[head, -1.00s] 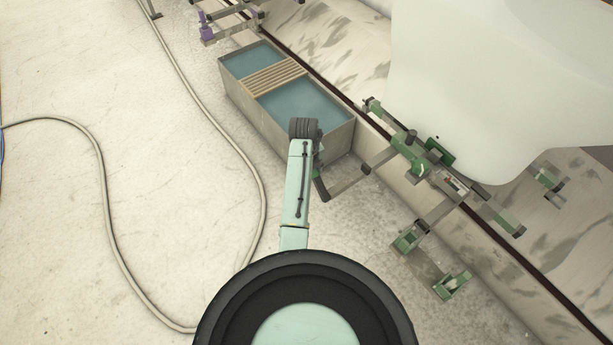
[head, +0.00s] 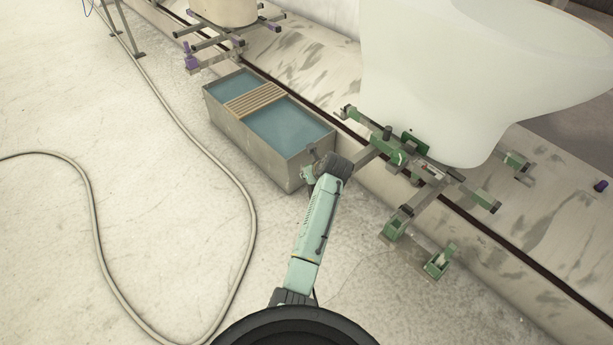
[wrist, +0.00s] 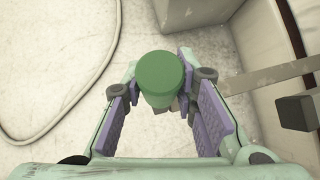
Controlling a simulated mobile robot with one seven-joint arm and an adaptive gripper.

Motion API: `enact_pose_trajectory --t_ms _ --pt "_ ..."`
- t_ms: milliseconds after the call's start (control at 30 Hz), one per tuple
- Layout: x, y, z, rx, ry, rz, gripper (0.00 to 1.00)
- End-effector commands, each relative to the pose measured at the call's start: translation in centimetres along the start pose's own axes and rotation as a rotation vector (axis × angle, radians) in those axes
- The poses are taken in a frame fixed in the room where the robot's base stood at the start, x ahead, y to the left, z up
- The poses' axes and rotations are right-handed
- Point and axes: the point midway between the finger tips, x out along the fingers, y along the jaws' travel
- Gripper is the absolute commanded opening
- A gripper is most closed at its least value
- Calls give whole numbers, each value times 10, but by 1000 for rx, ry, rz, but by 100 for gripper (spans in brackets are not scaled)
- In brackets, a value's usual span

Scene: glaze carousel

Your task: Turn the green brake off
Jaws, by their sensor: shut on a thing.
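My gripper (wrist: 165,110) is shut on a round green knob (wrist: 160,72), which sits between the purple finger pads in the wrist view. In the head view my gripper (head: 312,168) is beside the right end of the tank, and the knob is hidden. The green carousel frame (head: 400,157) stands under the big white bowl, with a bar (head: 366,156) reaching toward my wrist. I cannot tell from these frames how the knob joins the frame or how the brake is set.
A grey tank (head: 250,142) of blue water with a wooden slat grid stands close to my gripper. The white bowl (head: 430,80) overhangs the frame. Green feet (head: 437,262) stick out toward the floor. A hose (head: 180,122) lies on open floor at left.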

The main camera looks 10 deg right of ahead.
Motion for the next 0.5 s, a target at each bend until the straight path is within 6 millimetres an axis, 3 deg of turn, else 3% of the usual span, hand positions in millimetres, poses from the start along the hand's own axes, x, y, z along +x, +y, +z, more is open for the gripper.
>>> enact_pose_trajectory --t_ms 500 --pt "-15 -5 -14 38 -180 34 0"
